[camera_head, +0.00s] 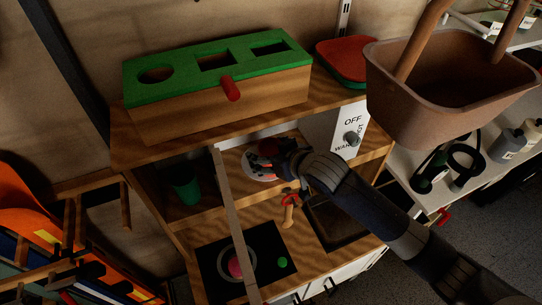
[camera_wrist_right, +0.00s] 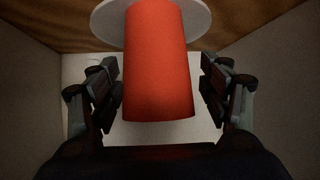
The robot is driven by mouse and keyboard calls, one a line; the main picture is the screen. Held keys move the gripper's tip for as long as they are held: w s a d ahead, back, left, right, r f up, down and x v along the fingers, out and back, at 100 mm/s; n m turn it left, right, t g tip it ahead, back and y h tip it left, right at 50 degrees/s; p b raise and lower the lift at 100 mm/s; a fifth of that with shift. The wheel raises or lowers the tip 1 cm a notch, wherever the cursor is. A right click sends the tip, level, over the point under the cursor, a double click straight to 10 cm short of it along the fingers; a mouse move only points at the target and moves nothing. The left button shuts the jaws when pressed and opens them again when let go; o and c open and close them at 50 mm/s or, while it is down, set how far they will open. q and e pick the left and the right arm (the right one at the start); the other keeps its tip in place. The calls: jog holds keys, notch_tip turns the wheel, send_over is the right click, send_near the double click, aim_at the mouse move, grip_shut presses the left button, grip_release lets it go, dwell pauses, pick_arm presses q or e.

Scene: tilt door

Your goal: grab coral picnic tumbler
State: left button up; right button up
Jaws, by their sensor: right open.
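The coral tumbler (camera_wrist_right: 158,65) fills the middle of the right wrist view, with a white round plate (camera_wrist_right: 197,18) at its far end. My right gripper (camera_wrist_right: 160,95) is open, with one finger on each side of the tumbler and a visible gap on both sides. In the head view, my right gripper (camera_head: 276,160) reaches into a compartment of the wooden play kitchen. A small part of the coral tumbler (camera_head: 267,147) shows there beside the fingers; the rest is hidden by them. The white plate (camera_head: 253,171) shows in the compartment too. My left gripper is out of view.
A tilted door panel (camera_head: 232,215) stands just left of my right gripper. The compartment walls (camera_wrist_right: 285,80) are close on both sides. A green cup (camera_head: 186,187) stands in the left shelf. A green-topped wooden box (camera_head: 215,100) and a brown basket (camera_head: 425,110) are above.

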jog(key=shift+x, duration=1.85)
jog(key=shift+w+d, duration=0.1)
jog(key=shift+r, duration=0.1)
jog(key=c, duration=1.2)
